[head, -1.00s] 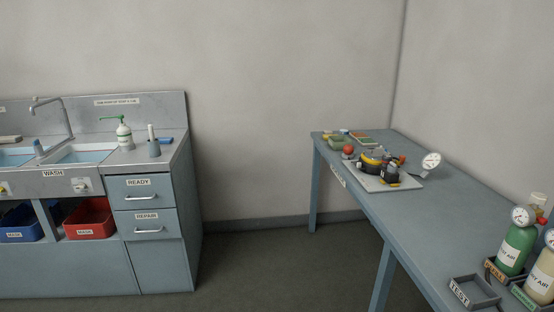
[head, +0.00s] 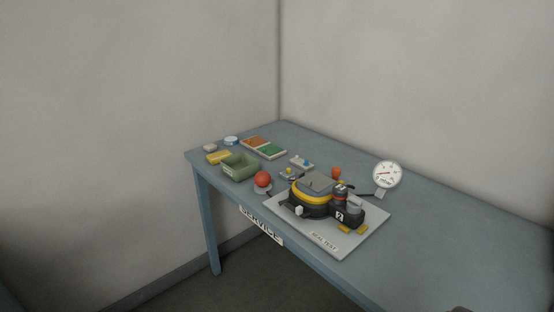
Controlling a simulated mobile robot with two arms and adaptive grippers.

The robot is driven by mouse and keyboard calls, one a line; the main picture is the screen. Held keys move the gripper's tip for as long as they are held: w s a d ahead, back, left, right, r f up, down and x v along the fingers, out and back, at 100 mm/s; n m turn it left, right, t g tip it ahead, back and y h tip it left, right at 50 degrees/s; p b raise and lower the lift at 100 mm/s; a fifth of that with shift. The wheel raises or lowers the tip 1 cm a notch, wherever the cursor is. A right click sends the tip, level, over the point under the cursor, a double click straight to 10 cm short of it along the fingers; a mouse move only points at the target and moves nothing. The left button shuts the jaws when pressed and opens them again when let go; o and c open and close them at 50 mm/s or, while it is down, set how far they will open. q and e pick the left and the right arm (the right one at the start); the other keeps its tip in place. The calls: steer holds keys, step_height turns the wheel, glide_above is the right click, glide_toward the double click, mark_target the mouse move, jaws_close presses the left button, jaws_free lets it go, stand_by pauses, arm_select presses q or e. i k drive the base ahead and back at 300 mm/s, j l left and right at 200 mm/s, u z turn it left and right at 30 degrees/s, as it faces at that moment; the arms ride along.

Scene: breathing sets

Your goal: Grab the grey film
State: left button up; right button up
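A flat grey sheet (head: 316,181), which looks like the grey film, lies on top of a black and yellow breathing device (head: 310,203). The device is marked 2 and rests on a light grey board (head: 352,240) labelled with the word TEST, on the blue-grey service table (head: 445,235). The sheet's edges are small and hard to make out. Neither of my grippers is in view.
A dial gauge (head: 387,174) stands right of the device, and a red ball (head: 263,179) left of it. A green bin (head: 240,166), yellow block (head: 219,158) and orange-green tray (head: 264,147) lie further back. The table's right part is largely clear.

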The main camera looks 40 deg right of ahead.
mark_target(315, 181)
steer(key=i, duration=1.1)
steer(key=i+z, duration=0.1)
steer(key=i, duration=1.05)
steer(key=z, duration=0.45)
steer(key=i+j+z, duration=0.1)
steer(key=z, duration=0.3)
steer(key=i+z, duration=0.1)
steer(key=z, duration=0.35)
steer(key=j+z, duration=0.15)
steer(key=z, duration=0.25)
steer(key=j+z, duration=0.1)
steer(key=z, duration=0.35)
